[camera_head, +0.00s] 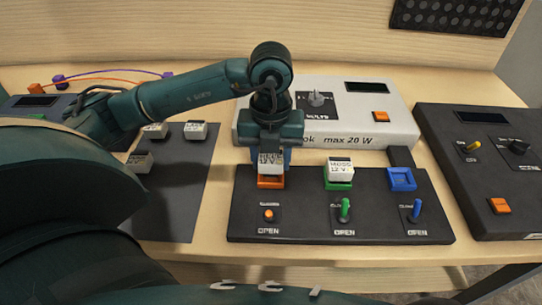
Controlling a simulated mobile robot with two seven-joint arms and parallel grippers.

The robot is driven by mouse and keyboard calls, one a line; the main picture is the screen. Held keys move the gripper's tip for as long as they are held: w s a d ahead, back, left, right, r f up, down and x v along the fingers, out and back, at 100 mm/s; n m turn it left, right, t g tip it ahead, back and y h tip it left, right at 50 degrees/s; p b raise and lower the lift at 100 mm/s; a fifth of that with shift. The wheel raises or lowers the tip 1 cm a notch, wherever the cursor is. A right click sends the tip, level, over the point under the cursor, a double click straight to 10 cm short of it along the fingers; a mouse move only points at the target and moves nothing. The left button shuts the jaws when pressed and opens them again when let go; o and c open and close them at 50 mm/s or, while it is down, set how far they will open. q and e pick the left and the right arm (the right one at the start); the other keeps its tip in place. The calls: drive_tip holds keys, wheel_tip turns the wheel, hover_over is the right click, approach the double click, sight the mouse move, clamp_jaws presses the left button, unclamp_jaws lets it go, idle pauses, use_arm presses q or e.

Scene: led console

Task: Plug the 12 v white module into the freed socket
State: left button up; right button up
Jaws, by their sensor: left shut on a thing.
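My left gripper (271,154) points down over the black console panel (300,225) and is shut on a white module (270,164). The module's printed label is partly covered and too small to read surely. It is at the orange socket (270,183), directly above or in it; I cannot tell if it is seated. Another white module (340,168), whose label seems to read 12 V, sits in the green socket (338,185). The blue socket (402,179) is empty. My right gripper is not in view.
Several white modules, one here (195,130), lie on the grey mat (185,190) at the left. A white power supply (355,115) stands behind the panel. A dark box (485,165) stands at the right. Each socket has a switch in front, such as the green lever (345,209).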

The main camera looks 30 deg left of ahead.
use_arm(q)
drive_tip(key=shift+f+b, duration=0.6)
drive_tip(key=shift+b, duration=0.1)
idle(0.7)
